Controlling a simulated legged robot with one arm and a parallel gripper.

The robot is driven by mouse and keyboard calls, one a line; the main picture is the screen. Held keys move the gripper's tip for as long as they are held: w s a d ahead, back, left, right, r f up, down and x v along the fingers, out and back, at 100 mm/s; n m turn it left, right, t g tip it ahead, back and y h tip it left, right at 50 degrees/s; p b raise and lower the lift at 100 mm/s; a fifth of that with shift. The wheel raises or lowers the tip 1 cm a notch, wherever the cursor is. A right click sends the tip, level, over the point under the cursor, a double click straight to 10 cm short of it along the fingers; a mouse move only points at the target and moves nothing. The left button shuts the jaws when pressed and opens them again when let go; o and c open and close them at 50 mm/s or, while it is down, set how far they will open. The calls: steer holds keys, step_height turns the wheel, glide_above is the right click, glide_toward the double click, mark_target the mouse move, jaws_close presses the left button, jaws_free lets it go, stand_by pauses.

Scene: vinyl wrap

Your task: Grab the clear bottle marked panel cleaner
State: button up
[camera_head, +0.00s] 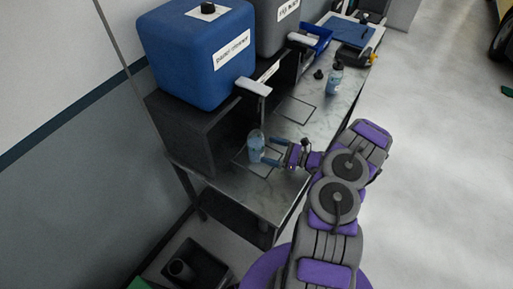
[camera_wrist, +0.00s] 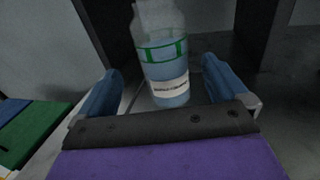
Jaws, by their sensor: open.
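The clear bottle (camera_head: 256,146) stands upright on the metal bench, below the blue tank's tap. It holds bluish liquid. In the wrist view the bottle (camera_wrist: 165,60) has a green band and a white label whose print is too blurred to read; its top is cut off by the frame. My gripper (camera_head: 272,150) is open at the bottle's right side in the head view. In the wrist view the blue fingers of my gripper (camera_wrist: 158,88) stand on either side of the bottle, with a gap visible at each side.
A blue tank (camera_head: 190,75) sits on a dark stand (camera_head: 185,130) behind the bottle. A second bottle (camera_head: 334,78) with a dark cap stands farther along the bench (camera_head: 315,125). A dark waste bin (camera_head: 205,268) is on the floor.

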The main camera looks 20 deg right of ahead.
mark_target(263, 148)
steer(key=x, duration=0.3)
steer(key=shift+w+a, duration=0.2)
steer(key=shift+a, duration=0.05)
steer(key=x, duration=0.2)
steer(key=b+x, duration=0.1)
steer(key=x, duration=0.2)
steer(key=shift+w+d+r, duration=0.15)
steer(key=shift+w+d, duration=0.05)
steer(key=shift+w, duration=0.05)
steer(key=shift+d, duration=0.1)
steer(key=c, duration=1.4)
